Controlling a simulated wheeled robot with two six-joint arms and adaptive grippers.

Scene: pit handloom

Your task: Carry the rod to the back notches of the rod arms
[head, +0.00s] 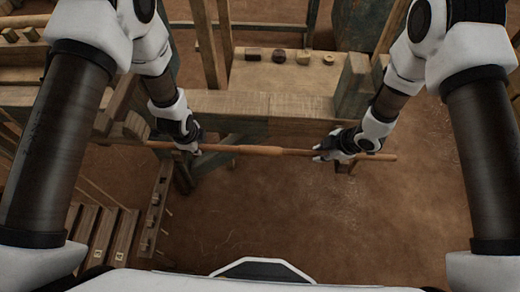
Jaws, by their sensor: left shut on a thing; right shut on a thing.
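The rod (260,150) is a long, slim wooden bar, lying nearly level across the head view in front of the loom's wooden beam. My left gripper (193,148) is shut on the rod left of its middle. My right gripper (320,156) is shut on it right of its middle. The rod's right end sticks out past my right gripper over the brown floor. Its left end lies near a notched-looking wooden piece (132,125); I cannot tell if they touch. I cannot make out the notches.
The loom's thick wooden beam (265,105) runs behind the rod, with an upright post (352,85) at its right. A pale board (272,72) behind it bears several small objects. Wooden pedals (100,238) lie at the lower left. The floor (300,210) in front is clear.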

